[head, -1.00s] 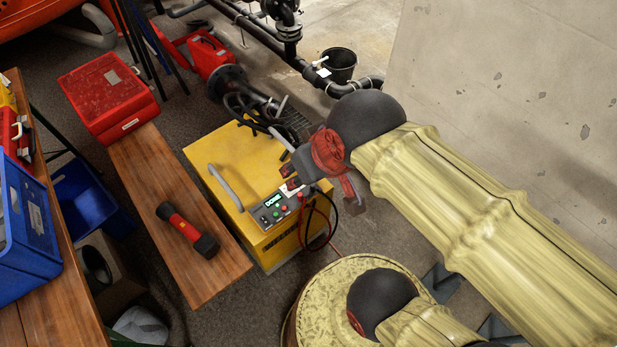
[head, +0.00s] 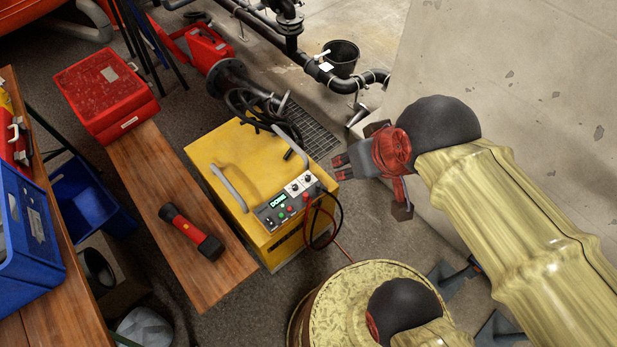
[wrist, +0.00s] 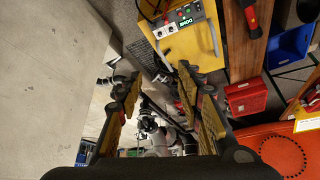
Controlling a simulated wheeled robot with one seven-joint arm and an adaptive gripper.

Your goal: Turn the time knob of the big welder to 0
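Which knob is the time knob is too small to read. In the wrist view the panel (wrist: 178,19) shows at the top, with the pale knob plate (wrist: 164,32). My gripper (head: 340,167) is to the right of the welder, apart from the panel. In the wrist view its fingers (wrist: 160,95) are spread with nothing between them.
Black cables (head: 262,112) lie at the welder's back, and red and black leads hang at its front. A wooden bench (head: 165,220) with a red and black flashlight (head: 190,231) stands left. A red case (head: 105,95) sits behind.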

